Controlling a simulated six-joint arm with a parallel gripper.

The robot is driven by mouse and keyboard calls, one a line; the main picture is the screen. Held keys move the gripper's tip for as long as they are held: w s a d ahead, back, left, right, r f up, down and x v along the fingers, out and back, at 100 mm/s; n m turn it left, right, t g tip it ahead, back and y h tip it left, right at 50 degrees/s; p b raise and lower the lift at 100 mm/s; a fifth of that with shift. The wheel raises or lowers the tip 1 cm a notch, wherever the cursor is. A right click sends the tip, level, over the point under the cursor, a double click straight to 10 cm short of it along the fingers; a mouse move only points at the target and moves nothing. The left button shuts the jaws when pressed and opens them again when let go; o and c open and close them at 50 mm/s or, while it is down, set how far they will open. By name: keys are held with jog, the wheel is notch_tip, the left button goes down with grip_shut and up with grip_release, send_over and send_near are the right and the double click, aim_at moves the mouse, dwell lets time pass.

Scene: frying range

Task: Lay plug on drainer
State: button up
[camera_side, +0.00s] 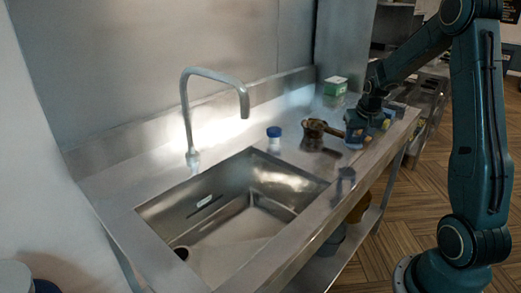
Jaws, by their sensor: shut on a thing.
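My gripper (358,128) is low over the right part of the steel counter, behind the sink basin's right end. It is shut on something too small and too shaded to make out. I cannot pick out the plug for certain. The drainer is not clearly distinct either; the flat steel counter (245,133) beside the sink (262,178) is in plain view.
A brown pot (313,136) with a handle stands just left of my gripper. A blue-capped jar (274,142), a green-and-white box (335,86) and a small dark, cup-like object (346,176) by the front edge are nearby. A tall faucet (186,110) rises behind the basin.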

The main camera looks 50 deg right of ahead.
aim_at(355, 146)
jog(key=shift+f, duration=0.45)
jog(key=shift+f, duration=2.15)
jog(key=o, duration=1)
jog(key=shift+f, duration=0.1)
jog(key=v, duration=1.2)
